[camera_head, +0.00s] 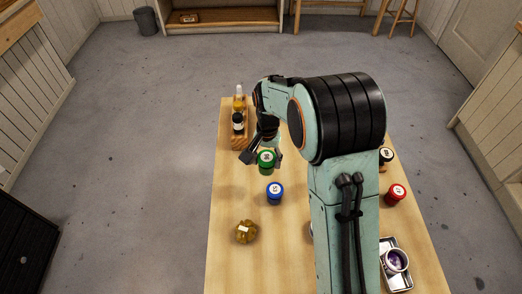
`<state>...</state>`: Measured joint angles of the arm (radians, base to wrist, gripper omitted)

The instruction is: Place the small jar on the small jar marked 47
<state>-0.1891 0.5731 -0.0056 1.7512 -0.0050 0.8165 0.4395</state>
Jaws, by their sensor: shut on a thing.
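My gripper (262,152) is shut on a small green jar (266,161) with a white label on its lid. It holds the jar behind a small blue jar (275,191), which stands on the table with a white numbered label. A small red jar (396,192) and a small black jar (386,155) stand to the right of my arm. The numbers on the lids are too small to read surely. My arm hides part of the table's middle and right.
A wooden rack (239,141) with bottles stands at the back left of the table (225,200). An amber object (246,232) with a pale label lies nearer the front. A tray (402,283) with a purple-and-white item is at the front right. The table's left edge is near the rack.

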